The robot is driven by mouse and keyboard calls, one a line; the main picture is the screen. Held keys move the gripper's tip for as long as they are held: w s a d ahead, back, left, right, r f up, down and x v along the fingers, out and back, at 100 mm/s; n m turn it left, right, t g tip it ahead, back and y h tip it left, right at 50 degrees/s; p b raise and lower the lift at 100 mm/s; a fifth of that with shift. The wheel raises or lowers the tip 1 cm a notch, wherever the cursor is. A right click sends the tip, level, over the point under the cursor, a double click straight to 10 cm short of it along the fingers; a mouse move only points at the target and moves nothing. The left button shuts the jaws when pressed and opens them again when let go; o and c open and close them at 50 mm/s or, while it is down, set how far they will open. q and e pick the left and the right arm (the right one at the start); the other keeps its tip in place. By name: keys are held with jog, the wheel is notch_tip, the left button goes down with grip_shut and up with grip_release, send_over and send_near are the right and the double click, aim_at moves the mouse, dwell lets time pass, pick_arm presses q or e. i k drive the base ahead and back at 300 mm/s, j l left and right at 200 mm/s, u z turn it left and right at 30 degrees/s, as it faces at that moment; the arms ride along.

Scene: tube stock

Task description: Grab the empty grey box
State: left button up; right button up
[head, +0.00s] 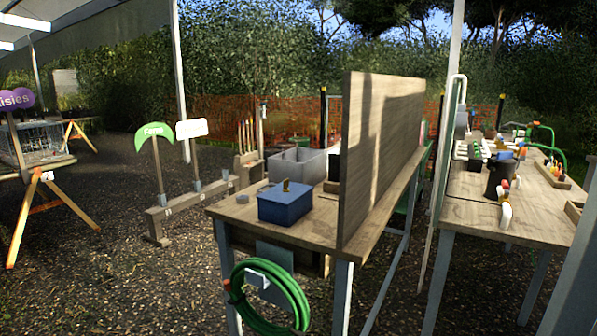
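A grey box (312,168) stands at the back of the near wooden table, left of the upright board. It seems open at the top, with a divider or a second box edge inside. I cannot see its floor, so I cannot tell whether it is empty. Neither of my grippers is in view.
A blue box (284,207) with a small yellow thing on top sits in front on the same table (240,212). A tall wooden board (385,140) stands along the table's right side. A green hose (262,300) hangs at the front.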

aim_at(303, 165)
jog(key=i+j+u, duration=0.2)
jog(key=i+u, duration=0.55)
jog(key=i+j+u, duration=0.2)
jog(key=i+u, duration=0.15)
jog(key=i, duration=0.15)
jog(key=i+u, duration=0.75)
jog(key=i, duration=0.25)
jog(key=i+z, duration=0.65)
jog(key=i, duration=0.3)
jog(key=i+j+z, duration=0.35)
jog(key=i+l+z, duration=0.1)
jog(key=z, duration=0.35)
jog(key=i+z, duration=0.55)
jog(key=z, duration=0.3)
jog(key=i+j+z, duration=0.1)
jog(key=z, duration=0.3)
jog(key=i, duration=0.1)
